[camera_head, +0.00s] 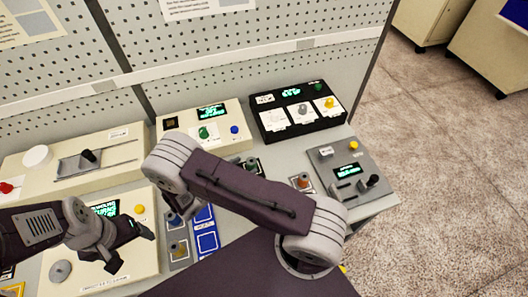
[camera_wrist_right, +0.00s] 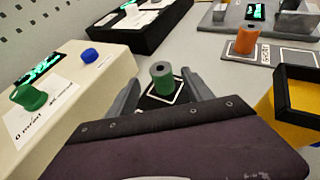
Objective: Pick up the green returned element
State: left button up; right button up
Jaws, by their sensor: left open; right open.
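The green element (camera_wrist_right: 163,76) is an upright cylinder with a hole in its top. It stands on a dark, white-edged pad in the right wrist view and also shows just above my right arm in the head view (camera_head: 251,164). My right gripper (camera_wrist_right: 160,90) is open, with one finger on each side of the green element. Whether the fingers touch it cannot be told; its lower part is partly hidden by the gripper body. In the head view my right arm hides this gripper. My left gripper (camera_head: 132,248) is open and empty above the cream panel at front left.
An orange cylinder (camera_wrist_right: 247,40) stands on a pad further right. A cream box (camera_wrist_right: 75,85) with a green knob and blue button is close on the left. A yellow, black-rimmed block (camera_wrist_right: 300,100) is at the right. A black box (camera_head: 298,116) stands at the back.

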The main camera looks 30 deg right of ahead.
aim_at(248, 164)
jog(key=shift+w+d+f, duration=0.1)
jog(key=shift+w+d, duration=0.05)
jog(key=shift+d, duration=0.1)
jog(key=shift+d+p, duration=0.15)
jog(key=shift+p, duration=0.5)
jog(key=p+x, duration=0.1)
jog(key=x, duration=0.2)
jog(key=shift+d, duration=0.25)
jog(key=p+x, duration=0.1)
jog(key=x, duration=0.1)
jog(key=shift+d+f, duration=0.15)
jog(key=shift+d, duration=0.2)
jog(key=shift+w+d+f, duration=0.1)
jog(key=shift+d+f, duration=0.05)
jog(key=shift+f, duration=0.05)
jog(key=shift+d, duration=0.1)
jog(key=shift+c, duration=0.9)
jog(key=c, duration=1)
pick_arm(q)
jog(key=r, duration=0.1)
jog(key=a+r, duration=0.1)
jog(key=r, duration=0.1)
jog(key=shift+s+a, duration=0.2)
jog(key=shift+s, duration=0.1)
pick_arm(e)
grip_shut()
jog(key=shift+r, duration=0.1)
